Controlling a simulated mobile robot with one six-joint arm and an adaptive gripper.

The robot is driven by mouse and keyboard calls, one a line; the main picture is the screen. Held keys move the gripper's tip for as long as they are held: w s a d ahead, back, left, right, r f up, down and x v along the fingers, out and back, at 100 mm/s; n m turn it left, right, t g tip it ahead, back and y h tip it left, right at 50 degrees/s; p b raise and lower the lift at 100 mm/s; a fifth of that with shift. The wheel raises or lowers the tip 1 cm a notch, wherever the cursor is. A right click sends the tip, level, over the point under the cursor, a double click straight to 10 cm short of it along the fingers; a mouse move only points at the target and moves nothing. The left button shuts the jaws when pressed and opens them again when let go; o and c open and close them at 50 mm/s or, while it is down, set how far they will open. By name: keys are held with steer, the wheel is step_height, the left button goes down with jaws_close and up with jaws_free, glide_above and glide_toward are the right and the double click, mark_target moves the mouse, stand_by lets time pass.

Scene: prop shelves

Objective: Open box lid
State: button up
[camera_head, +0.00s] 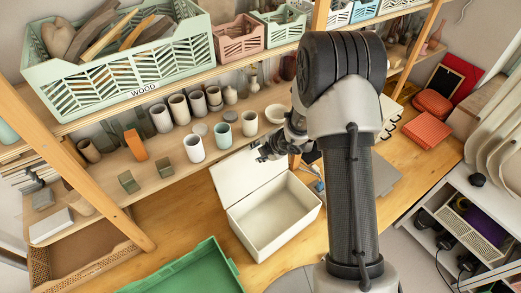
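A white box (270,246) stands on the wooden table below the shelves. Its lid (236,176) is raised at the back edge and leans back, so the box's pale inside shows and looks empty. My gripper (265,154) is at the upper right part of the lid, in front of or touching its top edge; I cannot tell which. The fingers are small and dark here, and their opening is not clear. My arm hides part of the area right of the box.
A green tray (190,270) lies on the table at the front left. Several cups and vases, including a white cup (194,149), stand on the shelf behind the lid. A mint crate (125,62) of wood pieces is above. An orange box (426,131) is at the right.

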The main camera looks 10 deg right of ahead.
steer(key=v, duration=1.2)
stand_by(0.5)
